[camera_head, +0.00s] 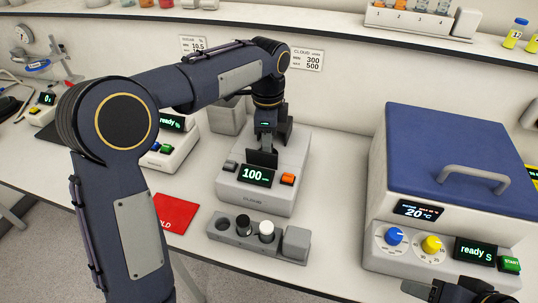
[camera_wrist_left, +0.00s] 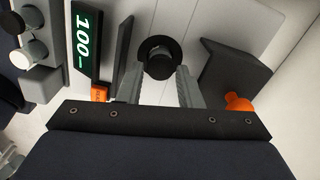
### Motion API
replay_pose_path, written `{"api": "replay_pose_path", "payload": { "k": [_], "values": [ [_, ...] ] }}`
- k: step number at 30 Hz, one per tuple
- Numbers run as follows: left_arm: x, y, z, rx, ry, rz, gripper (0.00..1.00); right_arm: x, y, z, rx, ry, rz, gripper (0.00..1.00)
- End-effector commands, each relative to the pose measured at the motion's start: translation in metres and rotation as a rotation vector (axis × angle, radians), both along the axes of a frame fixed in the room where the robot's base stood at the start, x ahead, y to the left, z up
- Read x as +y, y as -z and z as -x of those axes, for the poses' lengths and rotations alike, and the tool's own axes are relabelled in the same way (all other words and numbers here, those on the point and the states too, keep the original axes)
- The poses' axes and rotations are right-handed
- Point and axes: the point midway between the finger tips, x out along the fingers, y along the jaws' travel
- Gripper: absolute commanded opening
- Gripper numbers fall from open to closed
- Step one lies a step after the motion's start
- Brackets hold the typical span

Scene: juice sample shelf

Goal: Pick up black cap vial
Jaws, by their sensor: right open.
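A black round cap (camera_wrist_left: 160,57) shows in the left wrist view, inside a darker ring on the device reading 100 (camera_head: 262,190). My left gripper (camera_head: 264,152) is over that device. In the wrist view its two fingers (camera_wrist_left: 160,78) stand apart, with their tips at either side of the cap; whether they touch it is unclear. In the head view the gripper hides this spot. Another black-capped vial (camera_head: 243,223) and a white-capped vial (camera_head: 266,231) stand in the grey rack (camera_head: 221,229). My right gripper (camera_head: 448,291) is open at the bottom right, partly cut off.
A blue-lidded box (camera_head: 455,150) showing 20 °C stands at the right. A red card (camera_head: 175,213) lies left of the rack. An orange knob (camera_wrist_left: 238,103) is close to the left fingers. The bench between rack and blue-lidded box is clear.

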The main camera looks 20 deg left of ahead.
Motion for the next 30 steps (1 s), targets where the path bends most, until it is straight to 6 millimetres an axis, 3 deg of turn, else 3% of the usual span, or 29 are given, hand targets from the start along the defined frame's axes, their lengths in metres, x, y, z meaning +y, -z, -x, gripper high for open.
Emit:
{"api": "replay_pose_path", "payload": {
  "k": [4,12,19,26,30],
  "values": [
    [0.000,0.018,0.000,0.001,-0.002,0.000,0.32,0.000,0.000,0.000,0.000,0.000,0.000,0.48],
    [0.001,0.021,0.000,0.000,-0.002,0.000,0.32,0.000,0.000,0.000,0.000,0.000,0.000,0.48],
    [0.000,0.021,0.000,0.000,-0.002,0.000,0.04,0.000,0.000,0.000,0.000,0.000,0.000,0.48],
    [0.000,0.020,0.000,-0.001,-0.003,0.001,0.04,0.000,0.000,0.000,0.000,0.000,0.000,0.48],
    [0.000,0.005,-0.001,-0.004,-0.002,0.001,0.04,0.000,-0.001,0.000,0.000,0.000,0.000,0.48]
  ]
}}
